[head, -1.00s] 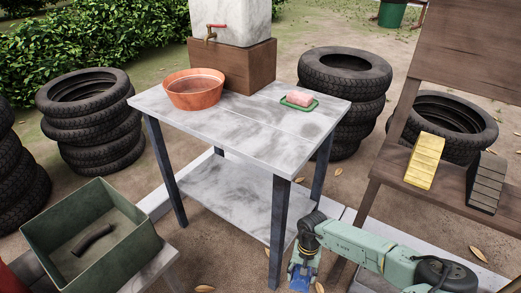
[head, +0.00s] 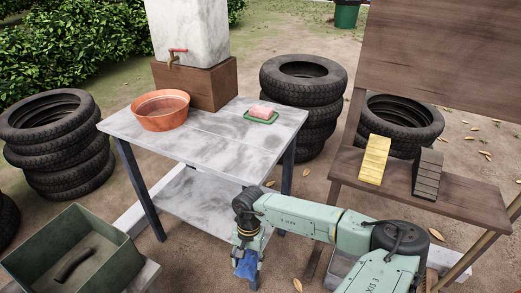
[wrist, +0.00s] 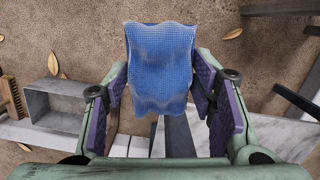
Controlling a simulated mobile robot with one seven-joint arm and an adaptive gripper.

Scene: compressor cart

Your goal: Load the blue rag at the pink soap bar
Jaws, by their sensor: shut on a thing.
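The blue rag (wrist: 160,65) hangs between the purple finger pads of my gripper (wrist: 163,95) in the wrist view. In the head view the rag (head: 246,268) shows low, under my gripper (head: 247,255), which is shut on it in front of the table, below the height of its top. The pink soap bar (head: 263,110) sits on a green dish (head: 261,118) near the right back corner of the grey marble-topped table (head: 225,140). My gripper is apart from the soap, nearer the camera and lower.
An orange basin (head: 160,122) stands at the table's left, by a wooden block (head: 205,85) under a tank with a tap. A wooden bench (head: 440,190) with yellow and dark blocks stands right. A green bin (head: 65,255) is front left. The tabletop's front middle is clear.

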